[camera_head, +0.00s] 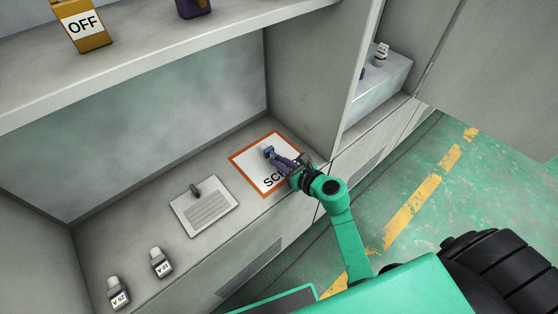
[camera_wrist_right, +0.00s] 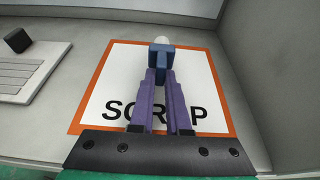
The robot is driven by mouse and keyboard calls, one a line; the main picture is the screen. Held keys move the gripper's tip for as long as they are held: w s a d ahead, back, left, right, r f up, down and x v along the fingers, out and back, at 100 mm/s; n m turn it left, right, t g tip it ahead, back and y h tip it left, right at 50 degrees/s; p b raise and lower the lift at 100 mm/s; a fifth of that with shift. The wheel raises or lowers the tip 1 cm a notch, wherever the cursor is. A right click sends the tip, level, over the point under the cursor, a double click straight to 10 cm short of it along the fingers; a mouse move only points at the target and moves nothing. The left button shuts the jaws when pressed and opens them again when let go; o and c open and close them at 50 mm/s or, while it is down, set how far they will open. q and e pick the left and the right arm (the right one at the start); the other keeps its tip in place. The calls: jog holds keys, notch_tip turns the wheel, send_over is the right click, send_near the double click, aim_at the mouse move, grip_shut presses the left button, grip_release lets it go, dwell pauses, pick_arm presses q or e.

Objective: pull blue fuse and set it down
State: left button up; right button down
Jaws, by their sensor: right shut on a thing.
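The blue fuse (camera_wrist_right: 161,58) is between the tips of my right gripper (camera_wrist_right: 161,75), which is shut on it. It has a pale rounded end in the wrist view. In the head view the fuse (camera_head: 268,152) and my right gripper (camera_head: 277,159) are over the white, orange-bordered SCRAP mat (camera_head: 248,158). The mat's lettering is partly hidden by the fingers; it also shows in the wrist view (camera_wrist_right: 210,75). I cannot tell whether the fuse touches the mat. My left gripper is not in view.
A clipboard (camera_head: 205,210) lies left of the mat. Two grey labelled pieces (camera_head: 161,263) (camera_head: 118,293) stand at the shelf's front left. A cabinet wall (camera_head: 312,80) rises right of the mat.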

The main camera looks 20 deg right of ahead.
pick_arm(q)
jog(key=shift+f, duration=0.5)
pick_arm(e)
jog(key=shift+f, duration=0.5)
pick_arm(q)
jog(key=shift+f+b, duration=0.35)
jog(key=shift+b, duration=0.1)
pick_arm(e)
jog(key=shift+f, duration=0.4)
jog(key=c, duration=0.8)
grip_release()
jog(key=shift+s, duration=0.1)
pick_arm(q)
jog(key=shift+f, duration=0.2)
pick_arm(e)
jog(key=v, duration=1.4)
jog(key=shift+s+d+r, duration=0.1)
jog(key=shift+s+r, duration=0.05)
jog(key=shift+s, duration=0.05)
